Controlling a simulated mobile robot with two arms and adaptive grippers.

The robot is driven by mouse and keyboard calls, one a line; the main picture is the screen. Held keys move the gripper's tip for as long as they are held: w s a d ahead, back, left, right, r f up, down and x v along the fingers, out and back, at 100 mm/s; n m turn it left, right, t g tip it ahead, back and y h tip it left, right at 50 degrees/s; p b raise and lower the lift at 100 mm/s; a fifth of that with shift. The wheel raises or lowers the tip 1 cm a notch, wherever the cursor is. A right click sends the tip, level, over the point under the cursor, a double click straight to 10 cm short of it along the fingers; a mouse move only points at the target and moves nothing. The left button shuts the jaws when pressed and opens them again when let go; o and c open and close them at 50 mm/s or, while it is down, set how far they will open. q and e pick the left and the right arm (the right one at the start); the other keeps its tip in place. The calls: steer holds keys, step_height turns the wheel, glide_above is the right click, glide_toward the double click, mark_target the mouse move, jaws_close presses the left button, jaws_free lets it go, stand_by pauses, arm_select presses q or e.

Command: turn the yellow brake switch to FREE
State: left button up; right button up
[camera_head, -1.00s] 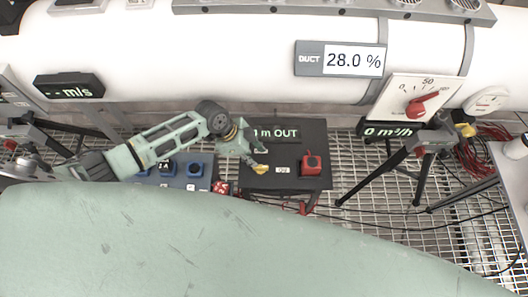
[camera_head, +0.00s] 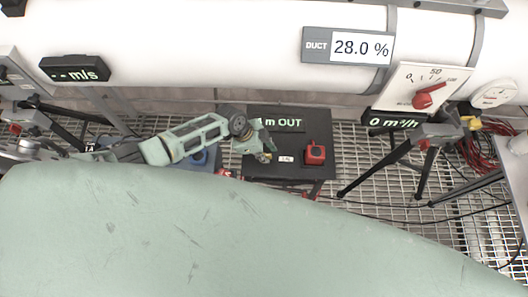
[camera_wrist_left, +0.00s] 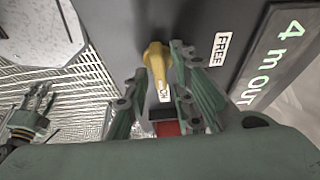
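The yellow brake switch (camera_wrist_left: 156,66) is on a dark panel (camera_wrist_left: 193,20) in the left wrist view. A white FREE label (camera_wrist_left: 219,49) lies to its right. Another label (camera_wrist_left: 163,96), showing only "CH", sits at the switch's lower end, partly hidden. My left gripper (camera_wrist_left: 152,92) is open, with its fingers on either side of the switch's lower part; I cannot tell whether they touch it. In the head view my left gripper (camera_head: 263,149) is over the left part of the black "4 m OUT" box (camera_head: 290,128), mostly hiding the yellow switch (camera_head: 262,158).
A red switch block (camera_head: 315,153) stands on the box's right side. A tripod (camera_head: 425,150) stands to the right on the grating, with red cables beyond. A white duct (camera_head: 200,45) runs behind.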

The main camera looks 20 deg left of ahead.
arm_select(q)
jaws_close()
